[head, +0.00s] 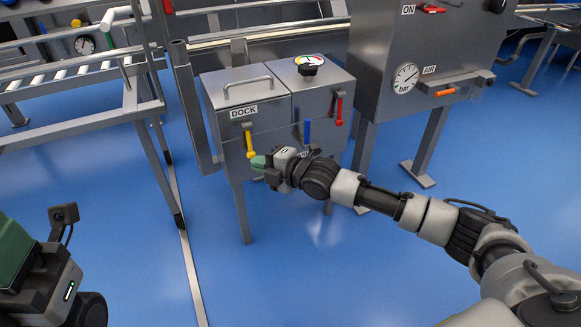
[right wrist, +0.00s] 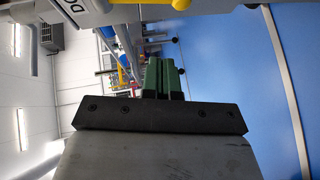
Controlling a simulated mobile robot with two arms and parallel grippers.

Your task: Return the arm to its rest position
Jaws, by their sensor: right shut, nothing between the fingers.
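My right gripper (head: 259,164) reaches across from the right to the front of the grey dock box (head: 240,95). Its green fingers are together with nothing between them, close below the yellow lever (head: 249,143). I cannot tell whether they touch the lever or the box.
The dock box also has a red lever (head: 339,108), a blue lever (head: 307,131) and a dial (head: 310,64) on top. A grey cabinet (head: 450,40) with a gauge (head: 405,77) stands to the right. A roller conveyor (head: 70,72) stands at left. Blue floor is open in front.

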